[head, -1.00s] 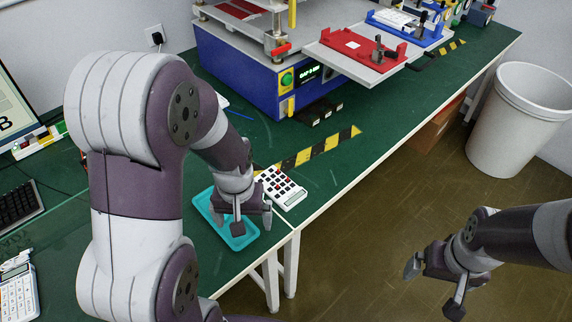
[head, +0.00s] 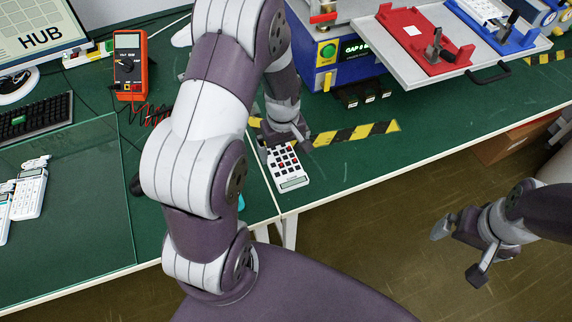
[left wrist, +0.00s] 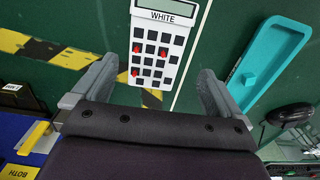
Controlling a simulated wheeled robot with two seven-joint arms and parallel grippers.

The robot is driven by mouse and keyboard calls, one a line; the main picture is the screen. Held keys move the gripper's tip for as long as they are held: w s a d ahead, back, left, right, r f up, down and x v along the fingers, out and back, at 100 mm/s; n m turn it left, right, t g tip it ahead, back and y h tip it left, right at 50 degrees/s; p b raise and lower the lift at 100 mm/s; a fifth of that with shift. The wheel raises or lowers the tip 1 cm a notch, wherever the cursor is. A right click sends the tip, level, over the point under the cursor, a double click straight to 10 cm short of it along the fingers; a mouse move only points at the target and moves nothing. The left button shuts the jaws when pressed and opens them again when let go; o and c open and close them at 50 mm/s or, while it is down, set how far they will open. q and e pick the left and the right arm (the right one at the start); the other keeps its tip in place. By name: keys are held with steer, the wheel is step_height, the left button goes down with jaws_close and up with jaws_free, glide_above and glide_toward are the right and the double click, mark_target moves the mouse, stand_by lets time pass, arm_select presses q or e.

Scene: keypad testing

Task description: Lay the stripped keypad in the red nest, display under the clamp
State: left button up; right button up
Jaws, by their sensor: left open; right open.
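The stripped keypad (head: 289,167) is white with dark and a few red keys and a small display. It lies on the green table near its front edge. In the left wrist view the keypad (left wrist: 158,45) shows the word WHITE below its display and sits between the fingertips, just beyond them. My left gripper (head: 283,138) is open and above the keypad's far end, apart from it as far as I can tell. The red nest (head: 408,32), with a dark clamp (head: 436,48), sits on the grey sliding plate. My right gripper (head: 462,250) is open and empty over the floor.
A teal tray (left wrist: 268,62) lies beside the keypad, mostly hidden by my arm in the head view. Yellow-black tape (head: 355,133) runs along the table. A blue nest (head: 497,28) stands right of the red one. An orange multimeter (head: 130,65) and other keypads (head: 30,188) are at left.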

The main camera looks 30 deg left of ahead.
mark_target(285, 165)
arm_select(q)
step_height(285, 165, down, 6)
steer(key=shift+w+d+f, duration=0.1)
steer(key=shift+d+f, duration=0.05)
steer(key=shift+f, duration=0.1)
steer(key=shift+w+f, duration=0.1)
steer(key=shift+f, duration=0.15)
steer(key=c, duration=0.9)
steer(key=shift+o, duration=0.2)
